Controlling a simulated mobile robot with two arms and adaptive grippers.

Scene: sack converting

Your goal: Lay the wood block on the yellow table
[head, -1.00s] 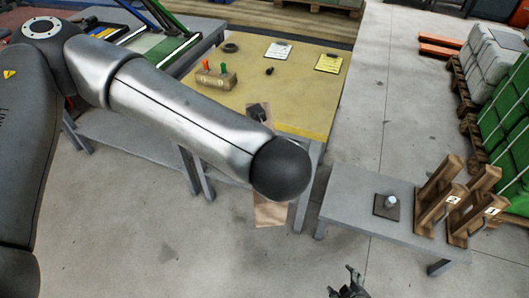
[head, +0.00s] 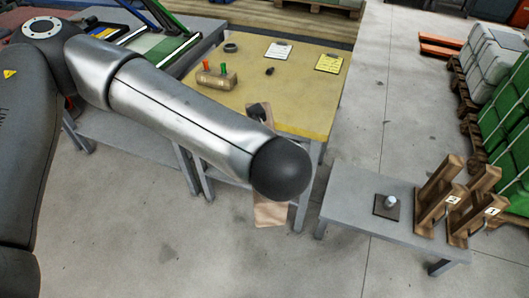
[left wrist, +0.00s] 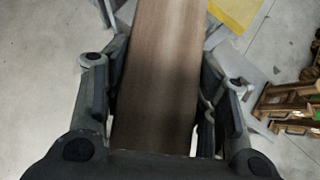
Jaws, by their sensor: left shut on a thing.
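The wood block (left wrist: 158,75) is a long brown plank, and my left gripper (left wrist: 163,85) is shut on it, with a finger on each side. My arm hides the block's middle and most of the left gripper. A corner of the yellow table (left wrist: 235,12) shows at the top of the left wrist view, beyond the block. My right gripper is out of view.
On the yellow table stand a wooden holder (head: 216,80) with red and green pieces, a dark ring (head: 231,48), a white clipboard (head: 278,51) and a yellow one (head: 328,63). The table's front right is bare. A grey bench (head: 350,205) with wooden stands is at right.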

